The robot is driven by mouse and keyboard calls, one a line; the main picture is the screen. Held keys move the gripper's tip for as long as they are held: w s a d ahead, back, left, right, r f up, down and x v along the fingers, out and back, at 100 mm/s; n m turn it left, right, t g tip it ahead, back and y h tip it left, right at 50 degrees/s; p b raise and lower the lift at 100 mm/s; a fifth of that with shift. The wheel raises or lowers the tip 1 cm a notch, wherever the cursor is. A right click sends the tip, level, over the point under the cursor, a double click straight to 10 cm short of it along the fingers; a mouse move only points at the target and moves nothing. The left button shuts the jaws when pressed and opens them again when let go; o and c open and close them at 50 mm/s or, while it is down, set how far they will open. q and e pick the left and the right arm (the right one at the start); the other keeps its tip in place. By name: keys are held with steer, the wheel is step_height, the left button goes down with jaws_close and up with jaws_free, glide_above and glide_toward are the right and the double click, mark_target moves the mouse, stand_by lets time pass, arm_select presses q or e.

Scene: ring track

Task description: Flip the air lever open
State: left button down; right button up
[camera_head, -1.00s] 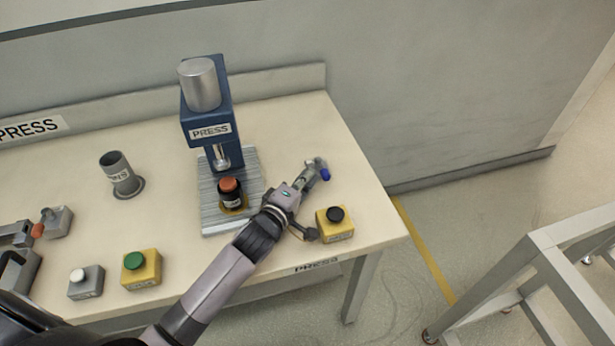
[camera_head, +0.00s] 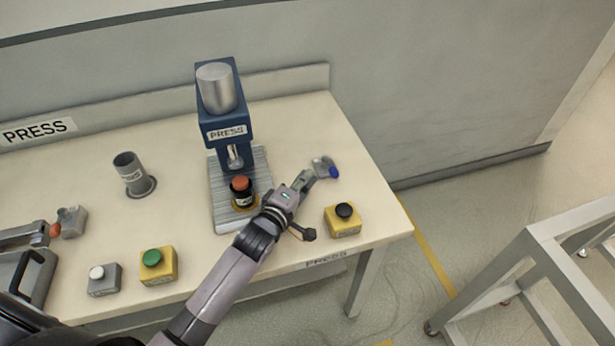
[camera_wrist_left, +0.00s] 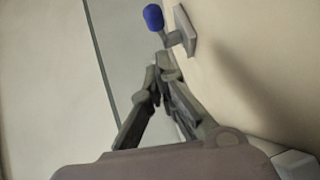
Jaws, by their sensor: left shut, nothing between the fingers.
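The air lever has a blue knob (camera_head: 334,172) and a grey body (camera_head: 322,164) on the table, right of the press. In the left wrist view the blue knob (camera_wrist_left: 153,17) stands out on a short grey arm from a grey base plate (camera_wrist_left: 186,29). My left gripper (camera_head: 309,177) is shut and empty, just left of and nearer than the lever. In the left wrist view its fingertips (camera_wrist_left: 161,66) meet just below the lever arm in the picture; whether they touch it I cannot tell. My right gripper is not in view.
The blue press (camera_head: 222,110) holds a dark part with an orange-red top (camera_head: 240,184) on its ribbed base. A yellow box with a black button (camera_head: 343,220) stands near the lever. A green-button box (camera_head: 158,266) and a grey tube (camera_head: 131,173) stand further left.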

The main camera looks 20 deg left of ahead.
arm_select(q)
steer(key=v, duration=0.3)
steer(key=shift+s+a+b, duration=0.1)
steer(key=shift+a+b, duration=0.15)
steer(key=shift+b, duration=0.05)
steer(key=v, duration=0.4)
steer(key=d+v, duration=0.1)
steer(key=v, duration=0.1)
steer(key=shift+s+b, duration=0.1)
steer(key=shift+b, duration=0.2)
steer(key=shift+s+a, duration=0.1)
steer(key=shift+s, duration=0.35)
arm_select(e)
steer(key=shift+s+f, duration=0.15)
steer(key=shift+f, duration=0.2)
